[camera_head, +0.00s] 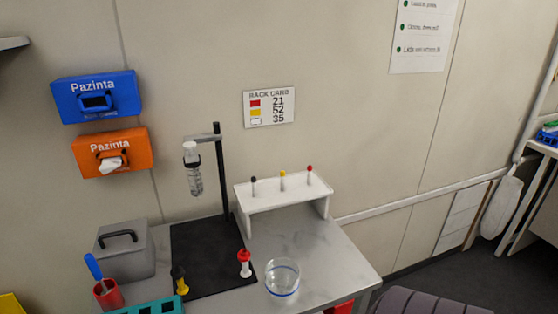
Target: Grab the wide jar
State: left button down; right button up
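A wide clear jar (283,280) with a blue line around its lower part stands upright on the marble-look bench (319,251), near its front right. It appears to hold some clear content, though this is hard to tell. Neither of my grippers shows in the head view, so nothing is seen touching the jar.
A black mat (207,262) left of the jar carries a stand (221,170) with a hanging bottle (193,172). Red-white (244,262) and yellow-black (180,280) pieces stand near it. A white rack (285,193) is behind; a grey box (124,255) and red cup (108,295) stand left.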

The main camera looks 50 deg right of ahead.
aim_at(281, 274)
jog(key=z, duration=1.6)
jog(key=k+j, duration=0.1)
jog(key=j, duration=0.55)
jog(key=j+z, duration=0.1)
jog(key=j, duration=0.5)
jog(key=k, duration=0.05)
